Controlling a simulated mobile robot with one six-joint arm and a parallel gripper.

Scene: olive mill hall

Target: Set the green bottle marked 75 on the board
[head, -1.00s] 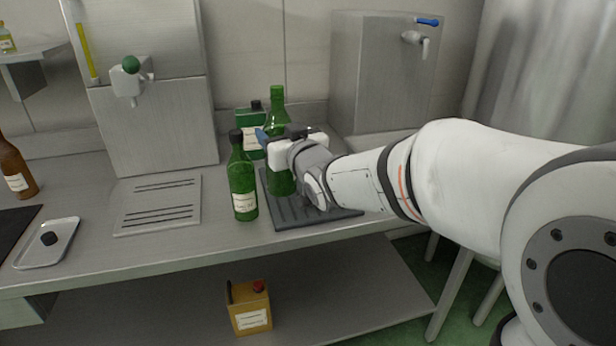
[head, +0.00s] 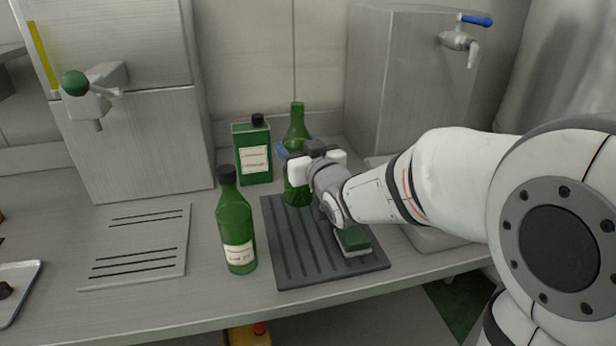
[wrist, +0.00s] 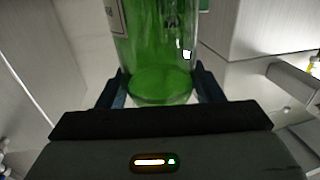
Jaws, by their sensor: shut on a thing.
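My gripper (head: 298,172) is shut on a tall clear-green glass bottle (head: 297,128). The bottle is upright over the back left part of the dark ribbed board (head: 290,255). Whether its base touches the board I cannot tell. Its label is turned away in the head view; in the wrist view, the bottle (wrist: 160,45) stands between both fingers with a sliver of pale label at its left edge, and no number is readable. A second green bottle (head: 236,225), dark-capped and labelled, stands on the counter just left of the board; its small print is not clear.
A green sponge (head: 353,239) lies on the board's right part, under my arm. A green rectangular tin (head: 253,152) stands behind the board. A slotted metal plate (head: 140,255) lies left, below a tap (head: 95,92).

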